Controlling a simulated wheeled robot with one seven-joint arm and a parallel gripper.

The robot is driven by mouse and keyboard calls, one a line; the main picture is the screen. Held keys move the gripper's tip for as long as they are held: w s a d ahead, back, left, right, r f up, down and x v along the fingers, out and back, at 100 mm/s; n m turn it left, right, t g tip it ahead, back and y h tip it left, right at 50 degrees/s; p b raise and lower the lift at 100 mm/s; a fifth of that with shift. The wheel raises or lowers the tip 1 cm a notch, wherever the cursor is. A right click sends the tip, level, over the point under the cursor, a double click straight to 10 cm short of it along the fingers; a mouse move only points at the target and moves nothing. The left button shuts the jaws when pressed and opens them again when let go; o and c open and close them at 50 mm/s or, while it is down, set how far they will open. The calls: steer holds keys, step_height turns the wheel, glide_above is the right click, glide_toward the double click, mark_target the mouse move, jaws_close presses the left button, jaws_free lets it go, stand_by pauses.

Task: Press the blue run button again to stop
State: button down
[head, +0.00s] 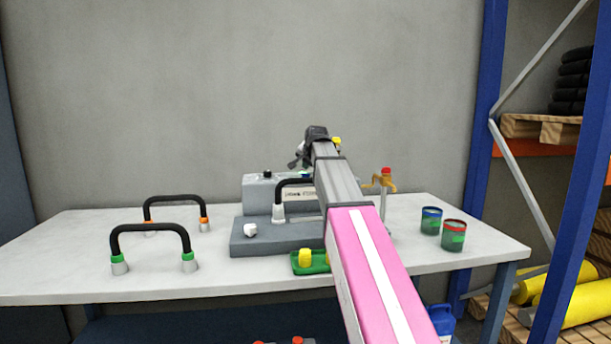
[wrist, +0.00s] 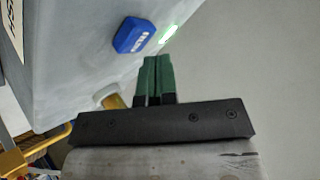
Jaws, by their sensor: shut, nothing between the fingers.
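The blue run button (wrist: 132,35) shows in the wrist view on the face of a grey box (wrist: 75,60), with light lettering on it. A lit green-white lamp (wrist: 169,34) glows beside it. My gripper (wrist: 157,62) is shut and empty, its green fingertips just below the button and lamp in the picture. The fingertips look apart from the button, but the exact gap cannot be told. In the head view the grey box (head: 262,190) stands at the back of the table, and my arm hides its right part, the button and the fingertips.
On the table (head: 60,260) stand black hoses with green ends (head: 150,228) and orange ends (head: 172,198), a grey base block (head: 265,240), a green tray (head: 300,268), a yellow tap (head: 384,181) and two cans (head: 431,221) (head: 453,236). A blue rack (head: 575,220) is at right.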

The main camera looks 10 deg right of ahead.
steer(key=shift+f, duration=0.3)
steer(key=shift+f, duration=0.5)
stand_by(0.8)
stand_by(0.3)
steer(key=shift+r, duration=0.95)
steer(key=shift+r, duration=2.5)
